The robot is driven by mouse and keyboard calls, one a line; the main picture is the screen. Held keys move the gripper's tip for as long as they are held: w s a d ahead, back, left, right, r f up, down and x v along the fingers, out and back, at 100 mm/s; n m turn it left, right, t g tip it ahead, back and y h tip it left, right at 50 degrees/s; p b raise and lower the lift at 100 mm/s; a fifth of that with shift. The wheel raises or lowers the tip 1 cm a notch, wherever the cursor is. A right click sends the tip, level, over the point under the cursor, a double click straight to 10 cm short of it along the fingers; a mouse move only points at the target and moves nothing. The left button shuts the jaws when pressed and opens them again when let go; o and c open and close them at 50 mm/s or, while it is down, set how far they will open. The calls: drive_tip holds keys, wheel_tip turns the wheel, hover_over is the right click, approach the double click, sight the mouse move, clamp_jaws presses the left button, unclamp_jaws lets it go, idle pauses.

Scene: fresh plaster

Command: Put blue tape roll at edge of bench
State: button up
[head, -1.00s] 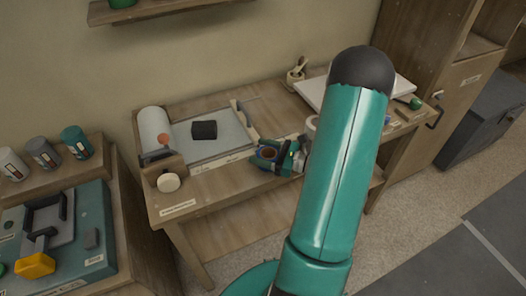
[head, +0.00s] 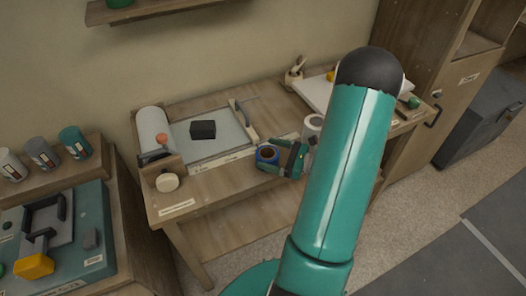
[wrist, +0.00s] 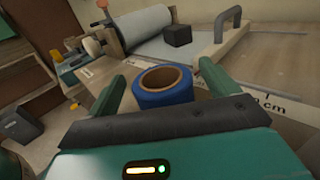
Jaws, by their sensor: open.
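The blue tape roll (head: 267,155) lies flat on the wooden bench (head: 225,192), by the front edge, just in front of the cutting board's ruler strip. In the wrist view the blue tape roll (wrist: 163,88) stands between and just beyond my gripper's two green fingers. My gripper (head: 281,157) is open, at the right of the roll in the head view, with its fingers pointing toward it. In the wrist view my gripper (wrist: 165,95) holds nothing that I can see. Whether the fingers touch the roll cannot be told.
A cutting board (head: 222,148) with a black block (head: 203,130) and a raised handle lies behind the roll. A white roll (head: 312,124) stands to the right, close to my gripper. A paper roll (head: 152,128) is at the left.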

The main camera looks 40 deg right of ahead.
drive_tip(key=v, duration=0.9)
drive_tip(key=w+a+r+n+g, duration=0.1)
drive_tip(key=a+r+n+g, duration=0.3)
drive_tip(key=a, duration=0.3)
drive_tip(key=w+a+r+n+g+y, duration=0.1)
drive_tip(key=w+a+r+n+g, duration=0.1)
drive_tip(key=a+n+g, duration=0.4)
drive_tip(key=w+a+r+n+g, duration=0.1)
drive_tip(key=a+r+n+g, duration=0.3)
drive_tip(key=a, duration=0.4)
drive_tip(key=s+a+r+n+t+h, duration=0.3)
drive_tip(key=a+r+n+h, duration=0.6)
drive_tip(key=n, duration=0.7)
drive_tip(key=shift+s+a+r+t+h, duration=0.4)
drive_tip(key=shift+s+a+r, duration=0.25)
drive_tip(key=shift+r, duration=0.35)
drive_tip(key=shift+d, duration=0.1)
